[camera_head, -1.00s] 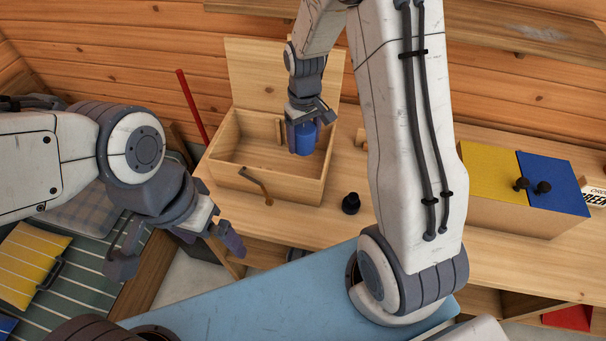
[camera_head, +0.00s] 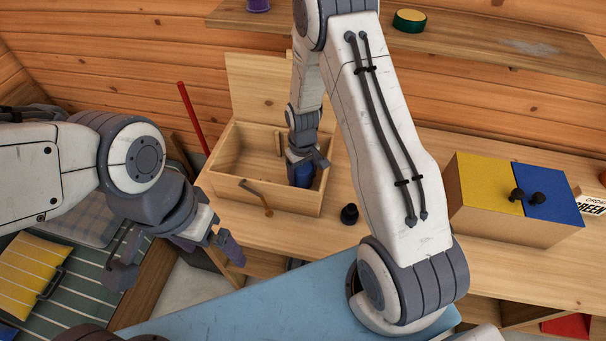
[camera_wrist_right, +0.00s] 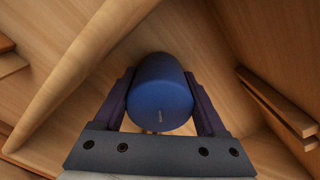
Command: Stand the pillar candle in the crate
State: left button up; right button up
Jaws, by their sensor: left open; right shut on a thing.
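The blue pillar candle (camera_head: 303,174) is inside the wooden crate (camera_head: 262,198), in its right part. My right gripper (camera_head: 304,165) is shut on the candle from above. In the right wrist view the candle (camera_wrist_right: 160,95) sits between the two fingers (camera_wrist_right: 162,108), its round end facing the camera, with crate walls around it. I cannot tell whether its base touches the crate floor. My left gripper (camera_head: 178,262) is open and empty, left of the crate and in front of the table.
The crate's lid stands up at the back. A small black object (camera_head: 349,214) lies right of the crate. A yellow and blue box (camera_head: 512,200) stands farther right. A shelf (camera_head: 470,38) runs above.

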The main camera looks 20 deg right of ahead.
aim_at(303, 167)
jog(key=shift+f, duration=0.2)
jog(key=o, duration=1.5)
jog(key=shift+r, duration=0.1)
jog(key=shift+r, duration=0.1)
jog(key=shift+r, duration=0.2)
notch_tip(303, 167, up, 12)
jog(key=shift+f+b, duration=0.15)
jog(key=shift+b, duration=1.05)
